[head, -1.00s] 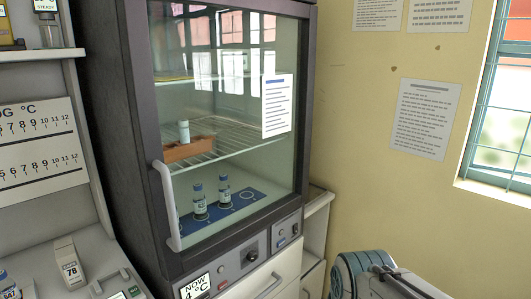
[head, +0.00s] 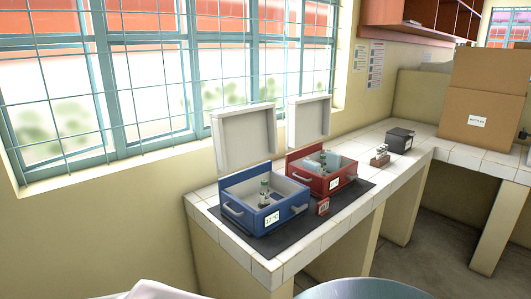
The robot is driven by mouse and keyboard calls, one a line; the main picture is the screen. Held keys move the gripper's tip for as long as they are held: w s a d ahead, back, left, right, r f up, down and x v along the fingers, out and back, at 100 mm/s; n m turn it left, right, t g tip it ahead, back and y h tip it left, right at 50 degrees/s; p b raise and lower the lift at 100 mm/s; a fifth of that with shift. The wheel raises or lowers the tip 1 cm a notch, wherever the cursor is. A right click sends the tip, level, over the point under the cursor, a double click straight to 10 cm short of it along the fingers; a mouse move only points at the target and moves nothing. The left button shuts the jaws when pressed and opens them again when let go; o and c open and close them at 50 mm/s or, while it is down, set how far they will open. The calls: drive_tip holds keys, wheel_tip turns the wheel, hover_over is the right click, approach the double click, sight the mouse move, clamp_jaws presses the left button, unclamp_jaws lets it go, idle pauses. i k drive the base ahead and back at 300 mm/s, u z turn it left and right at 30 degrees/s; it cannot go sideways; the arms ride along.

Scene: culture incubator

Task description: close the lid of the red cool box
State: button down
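The red cool box (head: 337,184) stands on a dark mat on the tiled counter, in the head view right of centre. Its white lid (head: 307,122) is raised upright at the back, so the box is open. A small vial and pale blocks show inside it. A blue cool box (head: 268,222) stands directly to its left, also with its white lid (head: 244,138) upright. My gripper is not in view.
A small red tag (head: 323,207) stands on the dark mat (head: 345,208) before the boxes. A small rack (head: 380,157), a black device (head: 399,141) and a cardboard box (head: 486,95) are farther right on the counter. Barred windows line the wall behind.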

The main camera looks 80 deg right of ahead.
sight(309, 118)
drive_tip(key=z, duration=3)
drive_tip(key=k, duration=0.5)
drive_tip(key=z, duration=1.1)
drive_tip(key=i, duration=2.45)
drive_tip(key=u, duration=1.45)
drive_tip(key=i, duration=0.55)
drive_tip(key=u, duration=0.35)
